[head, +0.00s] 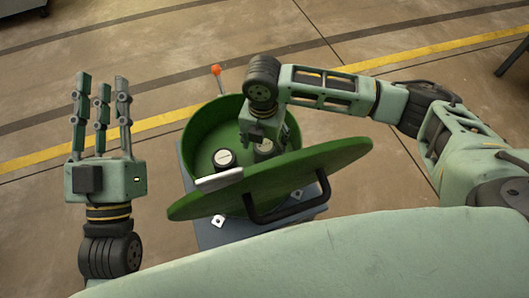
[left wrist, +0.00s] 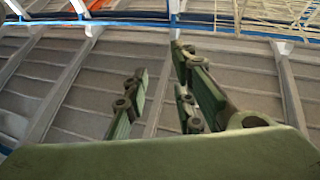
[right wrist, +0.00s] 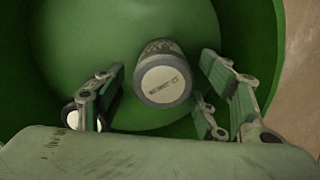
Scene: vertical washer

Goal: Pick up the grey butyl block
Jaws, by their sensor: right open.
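A grey cylindrical block (right wrist: 165,75) with a pale printed top is inside the green drum (right wrist: 60,45); I take it as the butyl block, though its label is too blurred to read. My right gripper (right wrist: 165,95) is open, its fingers on both sides of this block, with no clear grip. In the head view the right hand (head: 262,132) reaches down into the drum, its fingertips mostly hidden. My left gripper (head: 102,90) is open and empty, fingers pointing up left of the drum; its wrist view shows only the ceiling behind the fingers (left wrist: 160,90).
A second dark cylinder with a pale top (right wrist: 72,117) lies beside the left finger. The green lid (head: 340,153) with its black handle (head: 290,208) tilts across the drum's near side. A red-knobbed lever (head: 216,72) stands behind the drum.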

